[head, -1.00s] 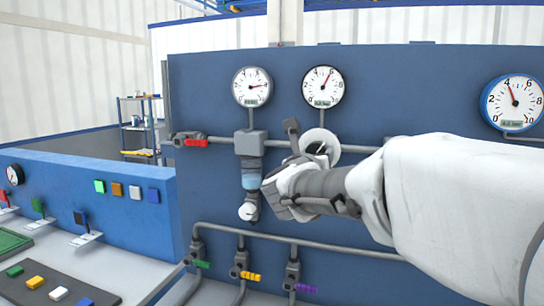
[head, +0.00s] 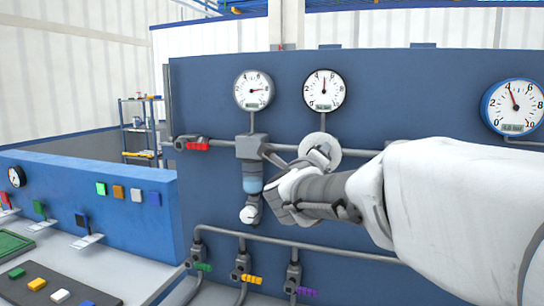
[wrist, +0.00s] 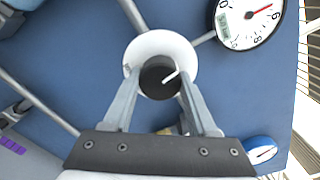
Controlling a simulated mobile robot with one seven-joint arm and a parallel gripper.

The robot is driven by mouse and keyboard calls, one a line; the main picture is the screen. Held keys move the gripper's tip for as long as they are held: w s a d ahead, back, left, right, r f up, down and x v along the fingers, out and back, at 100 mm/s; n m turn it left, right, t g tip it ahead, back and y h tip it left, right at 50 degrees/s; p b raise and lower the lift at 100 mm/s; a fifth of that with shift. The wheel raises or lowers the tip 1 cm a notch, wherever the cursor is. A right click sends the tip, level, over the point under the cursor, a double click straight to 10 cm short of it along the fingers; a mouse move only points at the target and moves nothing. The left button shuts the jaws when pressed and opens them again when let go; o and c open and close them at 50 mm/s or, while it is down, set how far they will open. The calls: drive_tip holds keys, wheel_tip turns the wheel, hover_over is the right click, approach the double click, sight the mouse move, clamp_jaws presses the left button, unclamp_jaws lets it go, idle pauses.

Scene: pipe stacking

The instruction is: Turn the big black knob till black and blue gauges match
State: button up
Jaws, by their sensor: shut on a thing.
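The big black knob (wrist: 158,78) has a white pointer line and sits on a white round plate (wrist: 176,44). My gripper (wrist: 157,84) has its two fingers shut on the knob's sides. In the head view, my gripper (head: 310,168) hides the knob, and part of the white plate (head: 330,146) shows. The black-rimmed gauge (head: 324,90) above the knob has its red needle almost straight up. The blue-rimmed gauge (head: 513,104) at the right has its needle leaning up and left, so the needle angles differ. Both also show in the wrist view, the black-rimmed one (wrist: 245,18) large, the blue-rimmed one (wrist: 262,151) small.
Another dark-rimmed gauge (head: 253,90) hangs to the left, its needle pointing right. Grey pipes cross the blue panel (head: 410,85), with a red-handled valve (head: 196,145) and several coloured valves below. A blue console (head: 110,215) with buttons stands at the left.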

drive_tip(key=shift+n, duration=0.5)
drive_tip(key=o, duration=1.4)
drive_tip(key=shift+c, duration=0.2)
drive_tip(key=v, duration=1.7)
drive_tip(key=shift+s+p, duration=0.2)
drive_tip(key=shift+p, duration=0.15)
drive_tip(key=shift+a, duration=0.15)
